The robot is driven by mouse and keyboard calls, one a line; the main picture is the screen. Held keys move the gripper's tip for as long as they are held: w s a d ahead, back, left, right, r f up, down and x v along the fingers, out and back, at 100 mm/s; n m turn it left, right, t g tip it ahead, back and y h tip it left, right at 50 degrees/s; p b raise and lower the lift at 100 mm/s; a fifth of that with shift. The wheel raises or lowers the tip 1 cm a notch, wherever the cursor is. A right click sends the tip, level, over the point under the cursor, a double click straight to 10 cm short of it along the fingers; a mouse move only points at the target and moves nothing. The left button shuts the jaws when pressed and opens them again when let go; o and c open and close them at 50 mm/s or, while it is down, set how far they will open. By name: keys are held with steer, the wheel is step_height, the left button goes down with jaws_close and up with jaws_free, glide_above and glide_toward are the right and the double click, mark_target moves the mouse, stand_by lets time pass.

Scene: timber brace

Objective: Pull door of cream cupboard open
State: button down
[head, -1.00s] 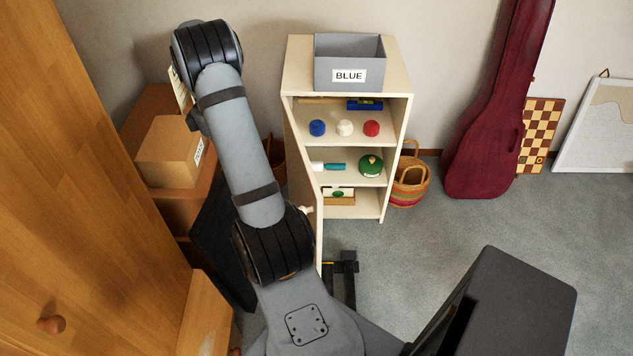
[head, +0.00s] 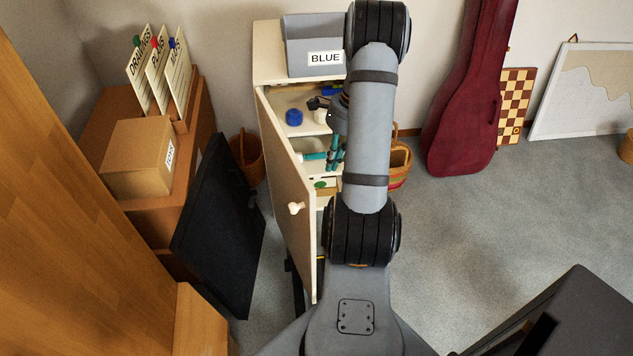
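The cream cupboard (head: 268,57) stands against the back wall in the head view. Its door (head: 282,165) stands well open, hinged on the left and swung out towards me. The pale round knob (head: 296,208) is on the door's outer face, near its free edge. My gripper (head: 335,155) is in front of the shelves, right of the door and on its inner side, apart from the knob. Teal finger parts show beside my forearm, which hides part of the gripper and the cupboard's right side. I cannot tell whether the fingers are open or touch anything.
A grey BLUE bin (head: 305,60) sits on top of the cupboard. A blue knob-like item (head: 294,117) and a white-and-teal item (head: 313,156) lie on shelves. A black panel (head: 220,235) leans left of the door. Carpet (head: 480,225) is clear at right.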

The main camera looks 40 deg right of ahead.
steer(key=w+a+f, duration=0.1)
steer(key=a+f, duration=0.4)
steer(key=shift+w+f, duration=0.3)
steer(key=shift+f, duration=0.05)
